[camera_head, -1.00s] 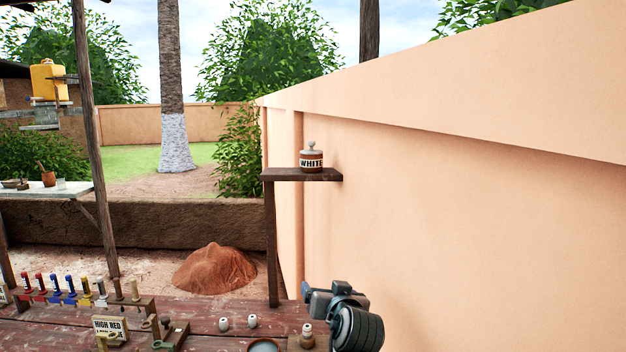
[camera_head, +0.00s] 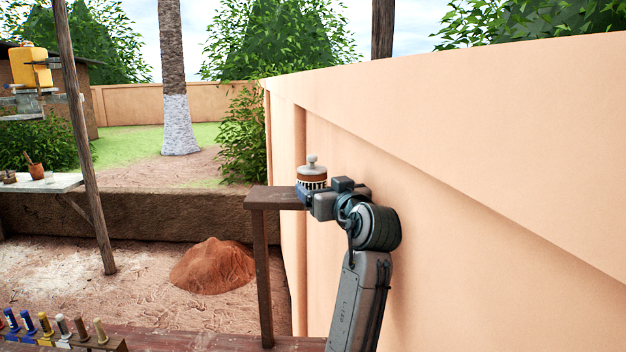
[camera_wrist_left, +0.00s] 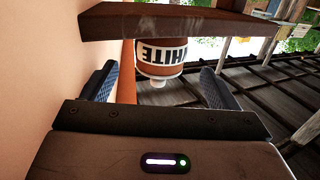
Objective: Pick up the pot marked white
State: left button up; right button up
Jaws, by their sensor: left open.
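The pot marked white (camera_head: 313,176), brown with a white label and a pale knobbed lid, stands upright on a small wooden shelf (camera_head: 270,198). My left gripper (camera_head: 306,197) is open at shelf height, in front of the pot, and hides its lower part. The left wrist view is upside down. There the pot (camera_wrist_left: 163,58) shows centred between the spread fingers of my left gripper (camera_wrist_left: 158,88), with a gap on each side. Whether it lies fully between the fingertips I cannot tell. My right gripper is not in view.
A plastered wall (camera_head: 480,190) runs close along the right side of my arm and the shelf. A wooden post (camera_head: 263,280) holds up the shelf. A rack of small colour-marked pegs (camera_head: 62,328) stands at the lower left. The air left of the shelf is clear.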

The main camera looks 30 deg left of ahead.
aim_at(317, 179)
pick_arm(q)
jog(key=x, duration=0.2)
jog(key=shift+a+p, duration=0.3)
jog(key=shift+p, duration=0.05)
jog(key=p+x, duration=0.2)
jog(key=x, duration=0.1)
jog(key=p+x, duration=0.1)
jog(key=shift+w+a+r, duration=0.15)
jog(key=shift+w+r, duration=0.05)
jog(key=shift+r, duration=0.15)
jog(key=shift+w+a+f+p, duration=0.2)
jog(key=shift+w+a+p, duration=0.1)
jog(key=shift+a, duration=0.1)
jog(key=shift+d, duration=0.15)
jog(key=shift+d, duration=0.1)
jog(key=c, duration=1.4)
